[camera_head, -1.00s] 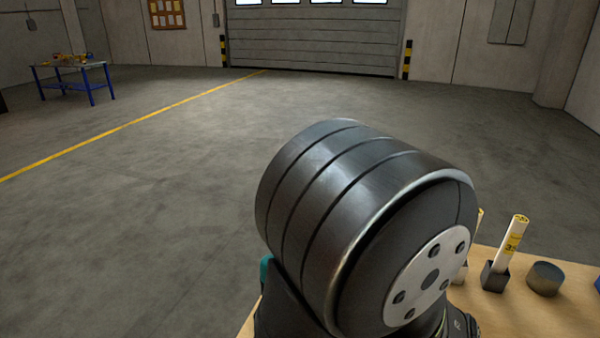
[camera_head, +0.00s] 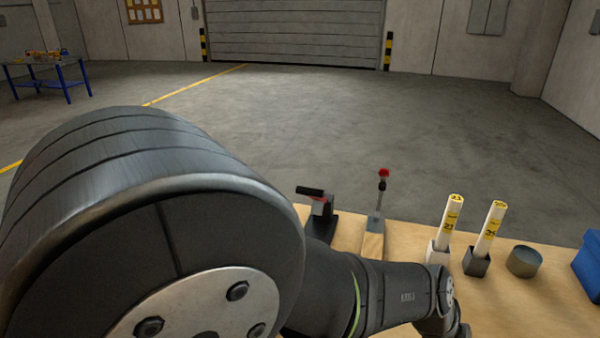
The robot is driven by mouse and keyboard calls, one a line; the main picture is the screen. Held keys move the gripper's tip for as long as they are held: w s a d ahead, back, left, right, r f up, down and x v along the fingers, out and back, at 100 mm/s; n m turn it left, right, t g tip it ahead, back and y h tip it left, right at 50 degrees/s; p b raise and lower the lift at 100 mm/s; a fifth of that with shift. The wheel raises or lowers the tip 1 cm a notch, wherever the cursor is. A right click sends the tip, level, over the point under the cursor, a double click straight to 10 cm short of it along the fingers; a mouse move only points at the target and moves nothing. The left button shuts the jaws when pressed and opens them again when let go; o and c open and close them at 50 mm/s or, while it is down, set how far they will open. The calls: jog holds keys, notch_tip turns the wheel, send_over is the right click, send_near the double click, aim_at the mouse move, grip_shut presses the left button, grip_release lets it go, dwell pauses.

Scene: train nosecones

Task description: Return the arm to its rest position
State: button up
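My arm fills the lower left of the head view, with a large dark rounded joint close to the camera. A dark link runs from it to the right, low over the wooden table (camera_head: 540,315). My gripper is not in view, so I cannot see whether it holds anything. The arm hides the left part of the table.
Along the table's far edge stand a black clamp (camera_head: 320,215), a red-tipped lever (camera_head: 379,200), two white tubes (camera_head: 450,225) (camera_head: 491,230) in small holders, a grey cylinder (camera_head: 523,261) and a blue box (camera_head: 590,260). Open floor lies beyond; a blue workbench (camera_head: 45,72) stands far left.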

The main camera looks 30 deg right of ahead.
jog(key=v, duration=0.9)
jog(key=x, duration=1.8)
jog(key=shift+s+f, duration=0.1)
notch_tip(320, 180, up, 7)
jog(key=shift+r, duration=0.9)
